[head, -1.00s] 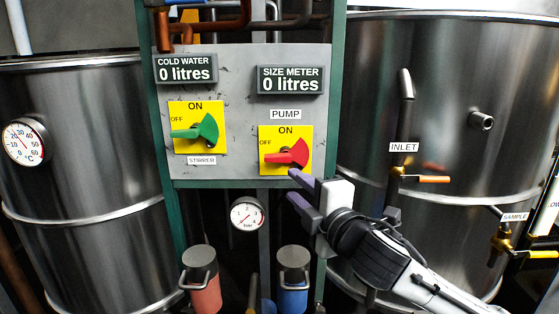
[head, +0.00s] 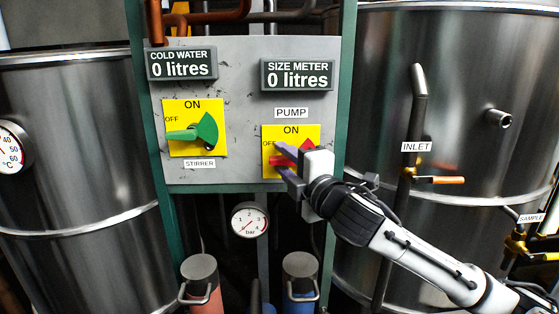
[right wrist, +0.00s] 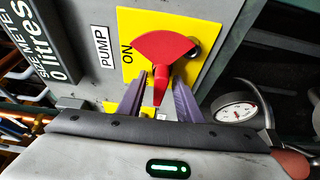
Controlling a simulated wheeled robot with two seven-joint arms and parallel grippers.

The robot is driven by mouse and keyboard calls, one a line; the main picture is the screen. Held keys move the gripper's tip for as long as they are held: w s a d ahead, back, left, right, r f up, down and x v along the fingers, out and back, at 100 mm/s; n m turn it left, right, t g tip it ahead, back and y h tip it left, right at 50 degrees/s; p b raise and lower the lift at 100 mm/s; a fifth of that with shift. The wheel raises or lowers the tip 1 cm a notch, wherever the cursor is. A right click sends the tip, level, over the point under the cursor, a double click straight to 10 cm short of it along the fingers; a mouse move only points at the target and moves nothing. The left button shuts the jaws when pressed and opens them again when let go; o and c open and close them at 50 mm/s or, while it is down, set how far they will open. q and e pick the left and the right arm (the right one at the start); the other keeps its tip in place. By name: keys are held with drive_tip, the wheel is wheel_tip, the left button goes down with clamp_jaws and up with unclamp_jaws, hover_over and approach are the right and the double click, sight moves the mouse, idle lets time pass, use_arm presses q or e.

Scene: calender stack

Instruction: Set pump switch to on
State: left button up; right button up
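The pump switch is a red handle (right wrist: 161,85) with a fan-shaped base on a yellow plate (head: 313,131) under the PUMP label. The handle's narrow end points left, toward the OFF side, with ON above. In the head view, my right gripper (head: 277,156) is in front of the plate and partly hides the handle. In the right wrist view, its two purple fingers (right wrist: 159,76) are open on either side of the narrow end, with small gaps showing. My left gripper is not in view.
The green stirrer switch (head: 206,132) is left of the pump switch on the grey panel (head: 240,120). A pressure gauge (head: 250,220) sits below. Steel tanks (head: 80,130) flank the panel. The inlet pipe (head: 416,100) stands at right.

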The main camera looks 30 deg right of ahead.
drive_tip(key=shift+s, duration=0.1)
drive_tip(key=shift+c, duration=0.8)
clamp_jaws()
